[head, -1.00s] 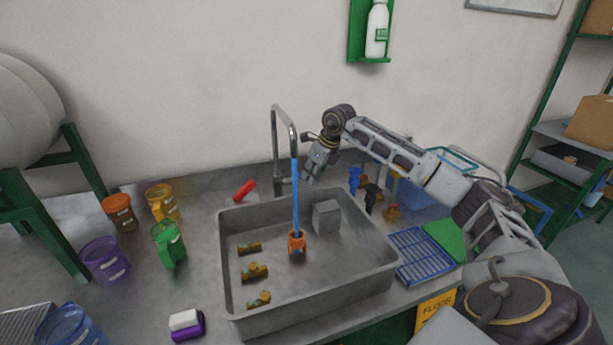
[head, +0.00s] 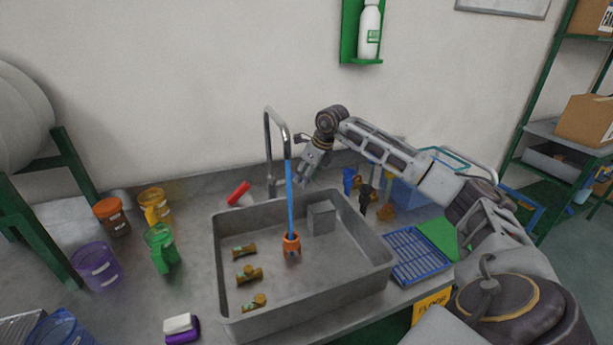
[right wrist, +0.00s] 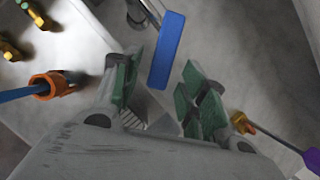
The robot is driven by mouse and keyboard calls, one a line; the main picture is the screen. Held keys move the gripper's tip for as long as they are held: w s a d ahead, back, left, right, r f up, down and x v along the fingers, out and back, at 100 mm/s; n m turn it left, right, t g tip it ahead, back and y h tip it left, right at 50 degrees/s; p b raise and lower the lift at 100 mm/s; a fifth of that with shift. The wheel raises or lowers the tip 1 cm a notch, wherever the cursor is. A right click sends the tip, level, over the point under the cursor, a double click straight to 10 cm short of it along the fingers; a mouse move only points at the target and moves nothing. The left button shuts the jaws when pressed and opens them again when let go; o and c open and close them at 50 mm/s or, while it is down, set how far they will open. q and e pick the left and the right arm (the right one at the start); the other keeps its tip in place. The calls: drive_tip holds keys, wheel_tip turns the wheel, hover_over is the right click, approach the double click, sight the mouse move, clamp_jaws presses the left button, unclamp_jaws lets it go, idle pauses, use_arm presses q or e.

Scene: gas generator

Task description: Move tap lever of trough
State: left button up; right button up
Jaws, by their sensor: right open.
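The trough (head: 375,285) is a grey sink with a chrome tap (head: 267,135) at its back edge. A red lever (head: 239,193) shows left of the tap base. A blue lever (right wrist: 167,50) shows in the right wrist view; in the head view it is hidden around my gripper. My right gripper (head: 303,178) is just right of the tap, pointing down. In the right wrist view my right gripper (right wrist: 160,68) is open, with the blue lever's near end between its green-padded fingers. I cannot tell whether they touch it. My left gripper is out of view.
Brass fittings (head: 249,274) and a grey block (head: 321,217) are in the trough. Coloured jugs (head: 161,248) stand left. Several small tools (head: 367,195) and a blue rack (head: 418,255) are at right.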

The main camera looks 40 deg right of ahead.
drive_tip(key=v, duration=1.2)
idle(0.7)
